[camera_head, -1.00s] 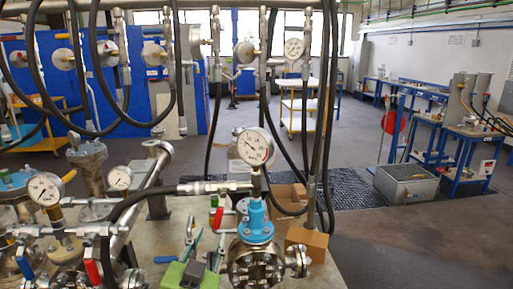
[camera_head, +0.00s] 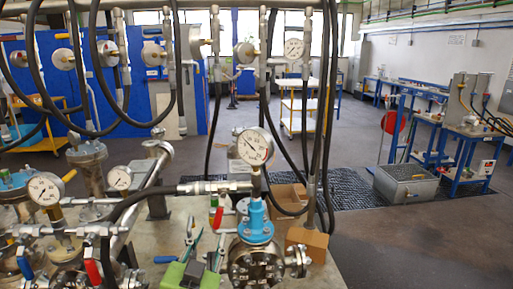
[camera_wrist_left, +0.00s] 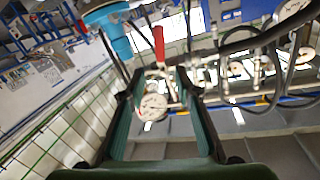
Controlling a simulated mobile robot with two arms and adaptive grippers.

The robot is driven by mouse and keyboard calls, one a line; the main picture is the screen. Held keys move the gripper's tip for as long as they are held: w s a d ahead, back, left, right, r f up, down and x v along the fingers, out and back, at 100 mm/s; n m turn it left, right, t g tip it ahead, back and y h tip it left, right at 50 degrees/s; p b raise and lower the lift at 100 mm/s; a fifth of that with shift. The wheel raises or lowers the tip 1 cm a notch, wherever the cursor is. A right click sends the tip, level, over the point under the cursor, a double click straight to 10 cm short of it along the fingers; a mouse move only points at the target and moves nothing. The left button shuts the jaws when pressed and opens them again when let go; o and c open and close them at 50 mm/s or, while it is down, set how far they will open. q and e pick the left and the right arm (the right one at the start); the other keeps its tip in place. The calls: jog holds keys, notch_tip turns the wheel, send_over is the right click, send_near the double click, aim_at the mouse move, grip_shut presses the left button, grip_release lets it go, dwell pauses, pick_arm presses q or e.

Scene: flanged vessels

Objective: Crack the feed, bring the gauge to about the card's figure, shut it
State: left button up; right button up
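A round white pressure gauge (camera_head: 255,147) stands above a flanged vessel (camera_head: 256,262) with a light-blue collar (camera_head: 256,222). Its needle shows as a thin dark line, but the figures are too small to read. A red valve handle (camera_head: 217,218) stands upright just left of the blue collar. My left gripper (camera_head: 207,240) is open, its green fingers pointing up below the handle. In the left wrist view the red handle (camera_wrist_left: 159,45) shows in line with the gap, just beyond the fingertips; contact cannot be told. I cannot make out a card. My right gripper is not in view.
Other gauges (camera_head: 46,189) and a second red handle (camera_head: 92,272) stand at the left. Black hoses hang over the bench, some beside the main gauge. Cardboard boxes (camera_head: 309,242) sit right of the vessel.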

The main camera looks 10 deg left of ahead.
aim_at(218, 217)
pick_arm(q)
jog(key=shift+o, duration=0.2)
jog(key=shift+s+f, duration=0.1)
jog(key=shift+t, duration=0.3)
jog(key=w+p, duration=0.1)
jog(key=w, duration=0.2)
jog(key=w+p, duration=0.2)
jog(key=w, duration=0.2)
jog(key=w+a+f+p, duration=0.1)
jog(key=w, duration=0.2)
jog(key=shift+w+a, duration=0.1)
jog(key=shift+w, duration=0.1)
jog(key=shift+w+f+p, duration=0.1)
jog(key=shift+w+p, duration=0.2)
jog(key=shift+w, duration=0.5)
grip_shut()
